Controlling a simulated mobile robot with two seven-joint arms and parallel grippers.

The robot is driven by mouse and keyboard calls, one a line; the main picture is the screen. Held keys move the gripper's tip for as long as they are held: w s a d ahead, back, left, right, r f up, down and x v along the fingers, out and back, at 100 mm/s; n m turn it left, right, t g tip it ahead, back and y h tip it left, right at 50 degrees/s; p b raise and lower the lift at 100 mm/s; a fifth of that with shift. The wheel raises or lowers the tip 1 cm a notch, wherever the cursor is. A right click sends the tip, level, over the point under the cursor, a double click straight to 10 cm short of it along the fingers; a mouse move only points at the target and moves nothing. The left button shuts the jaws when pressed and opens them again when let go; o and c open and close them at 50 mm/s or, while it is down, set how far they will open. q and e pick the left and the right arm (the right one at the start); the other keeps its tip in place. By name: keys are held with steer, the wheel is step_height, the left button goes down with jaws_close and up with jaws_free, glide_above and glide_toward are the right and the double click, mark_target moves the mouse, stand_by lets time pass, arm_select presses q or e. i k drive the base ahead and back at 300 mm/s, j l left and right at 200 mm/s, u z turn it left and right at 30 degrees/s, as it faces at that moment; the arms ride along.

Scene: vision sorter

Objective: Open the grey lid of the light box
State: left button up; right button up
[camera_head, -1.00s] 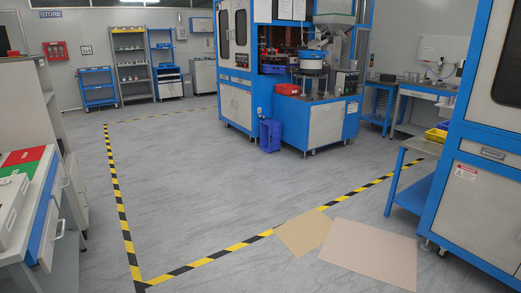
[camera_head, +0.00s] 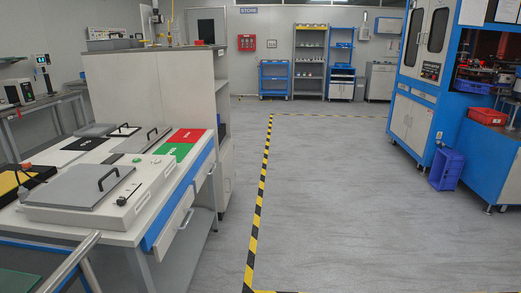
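A light box (camera_head: 108,212) with a white body stands on the workbench at the left front. Its grey lid (camera_head: 82,187) lies flat on top and looks shut, with a black handle (camera_head: 108,178) on its right part. A second grey lid (camera_head: 142,140) with a black handle lies on the same bench behind it; what it covers is partly hidden. Neither of my grippers is in view.
Black, green and red mats (camera_head: 185,137) lie on the bench (camera_head: 190,195). A yellow and black item sits at its left edge. A metal rail (camera_head: 75,262) is at the lower left. The grey floor right of the bench is clear; blue machines (camera_head: 410,120) stand at the right.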

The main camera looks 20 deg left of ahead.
mark_target(82, 186)
steer(key=i+u, duration=0.25)
steer(key=u, duration=0.15)
steer(key=i+l+u, duration=0.1)
steer(key=i+u, duration=0.15)
steer(key=u, duration=0.15)
steer(key=i+l+u, duration=0.2)
steer(key=u, duration=0.2)
steer(key=i+l+u, duration=0.15)
steer(key=u, duration=0.2)
steer(key=i+l+u, duration=0.15)
steer(key=u, duration=0.25)
steer(key=i+l+u, duration=0.35)
steer(key=k+j, duration=0.05)
steer(key=k, duration=0.05)
